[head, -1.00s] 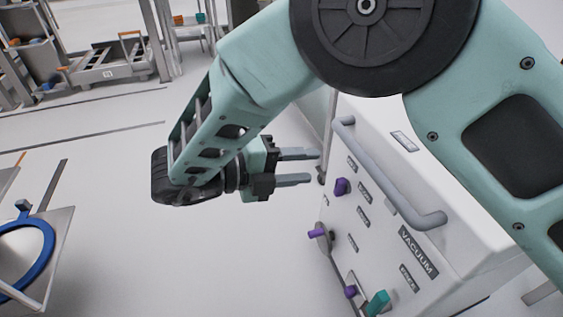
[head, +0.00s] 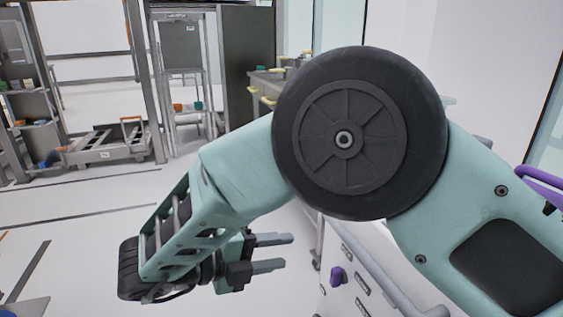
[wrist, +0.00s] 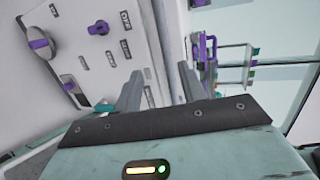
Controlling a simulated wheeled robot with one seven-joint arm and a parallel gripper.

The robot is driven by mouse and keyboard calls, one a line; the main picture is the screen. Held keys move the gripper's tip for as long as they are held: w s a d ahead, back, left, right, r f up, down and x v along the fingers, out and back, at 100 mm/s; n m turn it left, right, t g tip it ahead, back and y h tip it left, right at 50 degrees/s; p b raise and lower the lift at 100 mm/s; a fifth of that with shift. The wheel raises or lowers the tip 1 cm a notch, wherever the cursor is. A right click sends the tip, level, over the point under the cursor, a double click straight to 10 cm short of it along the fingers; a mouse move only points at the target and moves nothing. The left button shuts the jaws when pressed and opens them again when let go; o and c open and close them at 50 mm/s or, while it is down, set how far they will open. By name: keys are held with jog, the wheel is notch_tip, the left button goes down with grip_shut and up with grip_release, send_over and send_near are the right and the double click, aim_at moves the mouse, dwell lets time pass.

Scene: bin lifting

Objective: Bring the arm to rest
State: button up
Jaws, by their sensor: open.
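My gripper (head: 268,253) is at the lower middle of the head view, its two grey fingers apart and pointing right. Nothing shows between them. In the wrist view my gripper (wrist: 160,88) also shows, its fingers apart and empty. My arm is folded at a large dark joint and hangs over the floor. The fingers point toward a white cabinet (head: 345,303), and a gap shows between them and it in the head view. Most of the cabinet is hidden behind my arm.
The white cabinet carries purple knobs and labels in the wrist view (wrist: 90,60). Its grey handle bar (head: 385,275) is close to my arm. A workbench (head: 262,84) and a low cart (head: 105,145) stand behind. The floor (head: 90,225) on the left is mostly clear.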

jog(key=w+a+r+n+t+y, duration=0.55)
jog(key=w+r+n+y, duration=0.3)
jog(key=n+y, duration=0.7)
jog(key=s+d+f+n+g+y, duration=0.1)
jog(key=s+d+n+g+y, duration=0.1)
jog(key=s+n+g, duration=0.4)
jog(key=s+d+f+n+g+y, duration=0.1)
jog(key=s+d+n+g+y, duration=0.1)
jog(key=s+n, duration=0.65)
jog(key=s+d+f+n+g+h, duration=0.2)
jog(key=s+d+n+h, duration=0.15)
jog(key=s+d, duration=0.35)
jog(key=s+d+f+n+g+h, duration=0.2)
jog(key=s+d+n, duration=0.3)
jog(key=d, duration=0.5)
notch_tip(320, 180, up, 26)
jog(key=p, duration=2.6)
jog(key=shift+d+f, duration=0.15)
jog(key=shift+f, duration=0.1)
jog(key=shift+s, duration=0.15)
